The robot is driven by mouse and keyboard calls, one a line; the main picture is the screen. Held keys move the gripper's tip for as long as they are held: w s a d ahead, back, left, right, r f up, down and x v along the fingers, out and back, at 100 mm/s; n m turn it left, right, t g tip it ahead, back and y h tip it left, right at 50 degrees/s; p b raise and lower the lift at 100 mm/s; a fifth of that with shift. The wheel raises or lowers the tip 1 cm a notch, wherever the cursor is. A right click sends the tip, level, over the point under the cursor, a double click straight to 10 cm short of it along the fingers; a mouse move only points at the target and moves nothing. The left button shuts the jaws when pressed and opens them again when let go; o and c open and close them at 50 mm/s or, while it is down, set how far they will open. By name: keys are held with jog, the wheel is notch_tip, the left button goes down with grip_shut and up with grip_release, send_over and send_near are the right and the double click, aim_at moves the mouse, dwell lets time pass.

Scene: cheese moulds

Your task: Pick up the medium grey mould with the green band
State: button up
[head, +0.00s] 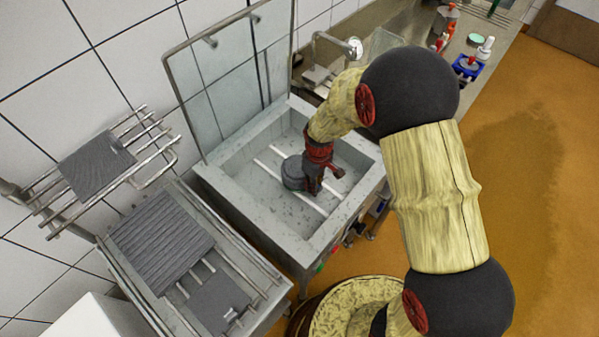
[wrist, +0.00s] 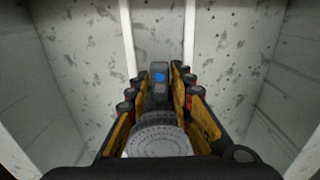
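A round grey mould (head: 291,172) with a dark greenish side sits low in the grey sink, over the white rails. My gripper (head: 318,178) is down in the sink at its right side, covering part of it. In the wrist view, a pale perforated round top (wrist: 158,141) shows between the yellow-and-black fingers of my gripper (wrist: 153,85). The fingers stand apart. Whether they press on the mould is hidden. A dark block with a blue mark (wrist: 160,78) shows between the fingertips; I cannot tell what it is. No green band shows clearly.
The sink's walls (head: 242,208) stand close around my gripper. A glass panel (head: 215,80) rises behind. A rack with ribbed grey mats (head: 160,240) is at lower left, and a wall rack (head: 97,165) above it. A blue caddy with bottles (head: 467,67) stands at upper right.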

grip_shut()
jog(key=shift+r, duration=0.1)
dwell(0.7)
